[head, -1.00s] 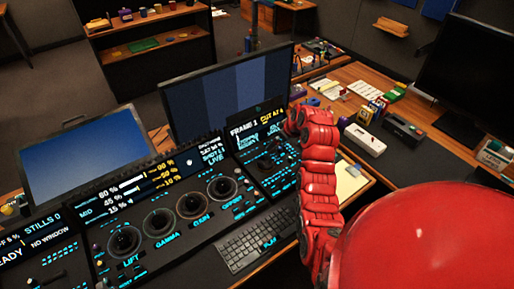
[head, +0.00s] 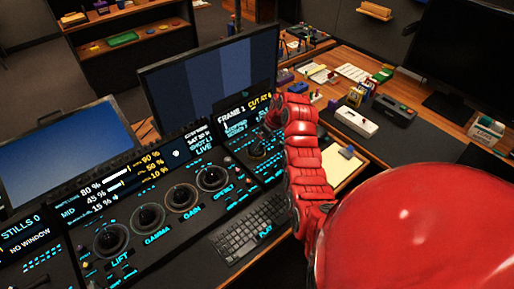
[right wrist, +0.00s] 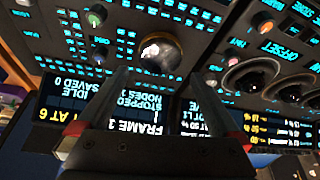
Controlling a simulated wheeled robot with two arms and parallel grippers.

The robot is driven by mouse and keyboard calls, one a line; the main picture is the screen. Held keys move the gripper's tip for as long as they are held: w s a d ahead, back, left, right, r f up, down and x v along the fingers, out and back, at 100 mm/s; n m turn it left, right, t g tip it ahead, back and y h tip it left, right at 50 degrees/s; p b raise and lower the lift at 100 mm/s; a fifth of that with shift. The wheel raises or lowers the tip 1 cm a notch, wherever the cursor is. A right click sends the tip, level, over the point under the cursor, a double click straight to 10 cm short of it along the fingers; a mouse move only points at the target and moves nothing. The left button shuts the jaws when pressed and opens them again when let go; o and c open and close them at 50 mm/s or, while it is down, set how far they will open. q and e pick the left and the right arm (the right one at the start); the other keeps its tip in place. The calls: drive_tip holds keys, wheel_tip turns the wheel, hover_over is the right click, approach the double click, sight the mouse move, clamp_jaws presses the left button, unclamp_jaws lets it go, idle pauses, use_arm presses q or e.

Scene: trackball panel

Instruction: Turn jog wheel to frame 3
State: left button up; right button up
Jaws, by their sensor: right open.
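A round, shiny knob that looks like the jog wheel (right wrist: 161,52) sits on the right-hand panel in the right wrist view. It shows as a small dark knob in the head view (head: 257,149). My right gripper (right wrist: 159,76) is open, its two fingers spread on either side just short of the knob. I cannot tell whether they touch it. The panel's display (right wrist: 155,125), upside down in the wrist view, reads "STOPPED" and a frame number that looks like 3. The same display shows in the head view (head: 235,112). My left gripper is not in view.
A row of ringed trackballs (head: 182,197) lies left of the knob, with a keyboard (head: 250,228) in front. A monitor (head: 205,80) stands behind. A white box (head: 356,117) and a notepad (head: 340,165) lie right of my arm.

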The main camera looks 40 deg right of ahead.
sight(257, 149)
drive_tip(key=shift+p+x, duration=0.6)
drive_tip(key=shift+x, duration=2.6)
drive_tip(key=shift+c, duration=0.2)
drive_tip(key=c, duration=1)
drive_tip(key=shift+a+f+m, duration=0.1)
drive_tip(key=shift+m, duration=0.2)
